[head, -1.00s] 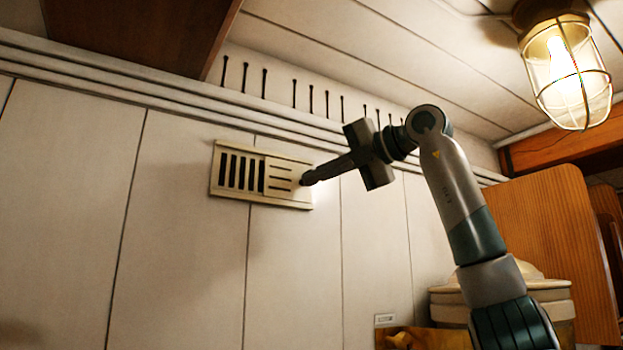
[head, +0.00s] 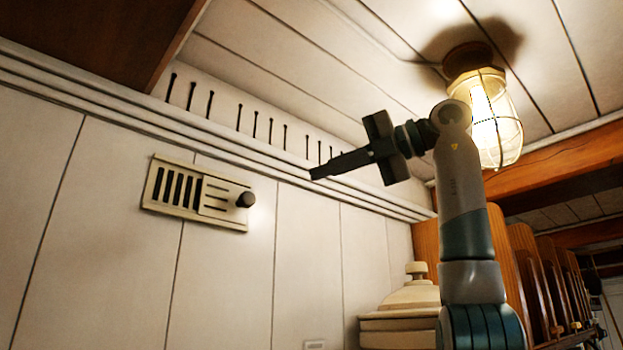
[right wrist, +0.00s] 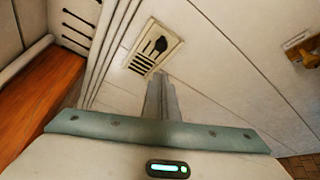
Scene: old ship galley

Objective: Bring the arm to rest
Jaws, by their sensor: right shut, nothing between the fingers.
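My right arm rises from the lower right of the head view and bends left at the top. My right gripper (head: 325,171) is shut and empty, held up in front of the wall's upper moulding. It also shows in the right wrist view (right wrist: 161,78), pointing away from the camera. It is apart from the wall vent (head: 197,195), to the upper right of the vent's dark round knob (head: 245,200). The vent also shows in the right wrist view (right wrist: 140,68). Its slots are open on the left half, and a slatted plate covers the right half. My left gripper is not in view.
A caged lamp (head: 487,118) hangs from the ceiling close behind my right arm. A pale lidded container (head: 400,300) stands beside the arm, with wooden partitions (head: 530,270) at the right. A brown overhead panel (head: 90,35) fills the upper left.

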